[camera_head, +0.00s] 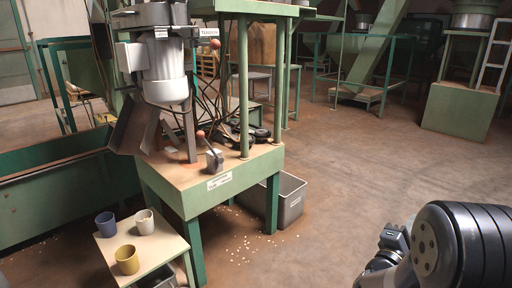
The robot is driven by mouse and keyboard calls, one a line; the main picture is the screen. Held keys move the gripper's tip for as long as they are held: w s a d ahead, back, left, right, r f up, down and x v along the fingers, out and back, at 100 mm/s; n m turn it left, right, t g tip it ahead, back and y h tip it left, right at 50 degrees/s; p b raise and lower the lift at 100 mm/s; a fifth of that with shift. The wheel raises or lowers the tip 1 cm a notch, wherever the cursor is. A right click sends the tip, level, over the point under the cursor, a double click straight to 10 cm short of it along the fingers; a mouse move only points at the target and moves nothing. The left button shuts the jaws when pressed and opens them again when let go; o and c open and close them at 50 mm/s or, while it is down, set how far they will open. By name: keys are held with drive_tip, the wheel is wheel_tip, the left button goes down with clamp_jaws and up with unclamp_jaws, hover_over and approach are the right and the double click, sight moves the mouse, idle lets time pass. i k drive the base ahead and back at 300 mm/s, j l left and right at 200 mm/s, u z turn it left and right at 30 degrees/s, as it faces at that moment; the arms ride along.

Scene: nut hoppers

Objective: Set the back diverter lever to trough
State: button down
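A lever with an orange-red knob (200,134) stands on a small grey bracket (214,160) on the front of the green machine table, above a white label (219,181). Its arm tilts up and to the left. A second orange-red knob (215,43) shows higher up, beside a white label (209,32) near the machine's top. The writing is too small to read surely, and I cannot tell which lever is the back one. A sloping metal trough (130,124) hangs at the machine's left. My arm shows at the lower right, far from the levers; no gripper fingers show.
A small stand (160,243) at the lower left holds a blue cup (106,224), a white cup (145,222) and a yellow cup (127,260). A grey bin (290,203) stands by the table, with nuts scattered on the floor. The floor at centre right is clear.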

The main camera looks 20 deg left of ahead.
sight(200, 134)
drive_tip(key=i+u, duration=0.2)
drive_tip(key=u, duration=0.2)
drive_tip(key=i+u, duration=0.2)
drive_tip(key=u, duration=0.25)
drive_tip(key=i+u, duration=0.25)
drive_tip(key=u, duration=0.15)
drive_tip(key=i+l+u, duration=0.15)
drive_tip(key=u, duration=0.25)
drive_tip(key=i+l+u, duration=0.15)
drive_tip(key=u, duration=0.3)
drive_tip(key=l, duration=0.1)
